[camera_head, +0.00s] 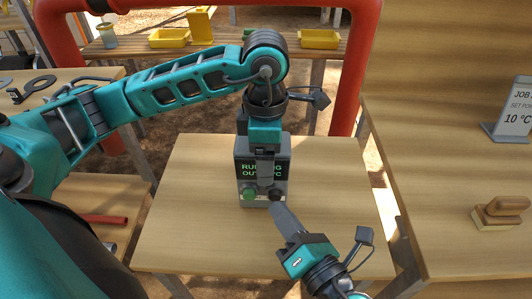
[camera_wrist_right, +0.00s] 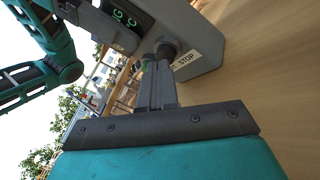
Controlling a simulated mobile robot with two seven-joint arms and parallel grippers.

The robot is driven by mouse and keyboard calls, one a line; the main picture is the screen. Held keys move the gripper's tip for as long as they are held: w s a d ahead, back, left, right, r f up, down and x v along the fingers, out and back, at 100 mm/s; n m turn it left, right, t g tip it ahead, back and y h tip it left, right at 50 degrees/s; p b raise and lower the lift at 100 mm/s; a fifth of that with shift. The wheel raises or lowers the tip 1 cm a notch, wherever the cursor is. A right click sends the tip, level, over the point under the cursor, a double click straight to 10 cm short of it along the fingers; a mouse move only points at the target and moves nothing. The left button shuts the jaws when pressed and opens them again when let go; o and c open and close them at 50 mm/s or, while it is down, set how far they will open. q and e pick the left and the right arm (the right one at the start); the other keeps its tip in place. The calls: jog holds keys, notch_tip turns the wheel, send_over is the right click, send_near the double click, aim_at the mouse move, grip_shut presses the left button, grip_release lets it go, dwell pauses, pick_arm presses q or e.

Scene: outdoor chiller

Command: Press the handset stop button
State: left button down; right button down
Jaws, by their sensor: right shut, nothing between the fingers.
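The grey handset (camera_head: 241,172) stands upright on the wooden table, its dark screen lit with green text that includes "RUN". A green button (camera_head: 249,194) sits low on its left, and a dark stop button (camera_head: 275,194) low on its right. The right wrist view shows the dark button (camera_wrist_right: 166,49) beside a STOP label (camera_wrist_right: 186,60). My right gripper (camera_head: 277,208) is shut and empty, its tips right at the stop button; I cannot tell whether they touch it. My left gripper (camera_head: 265,180) points down over the handset's front, covering part of the screen; its jaw state is unclear.
The table (camera_head: 185,215) is bare around the handset. A wooden-handled brush (camera_head: 500,210) and a job sign (camera_head: 510,110) are on the right-hand surface. Red pipes (camera_head: 350,70) stand behind the table, and yellow trays (camera_head: 320,39) lie on a back bench.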

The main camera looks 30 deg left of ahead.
pick_arm(q)
jog(key=shift+s+f, duration=0.15)
jog(key=shift+f, duration=0.15)
pick_arm(e)
jog(key=shift+w+a, duration=0.25)
jog(key=shift+w, duration=0.25)
dwell(0.4)
jog(key=shift+s+d, duration=0.45)
jog(key=shift+s, duration=0.25)
jog(key=shift+s+d, duration=0.4)
jog(key=shift+s, duration=0.35)
jog(key=shift+s+d, duration=0.45)
jog(key=shift+s, duration=0.25)
jog(key=v, duration=1.2)
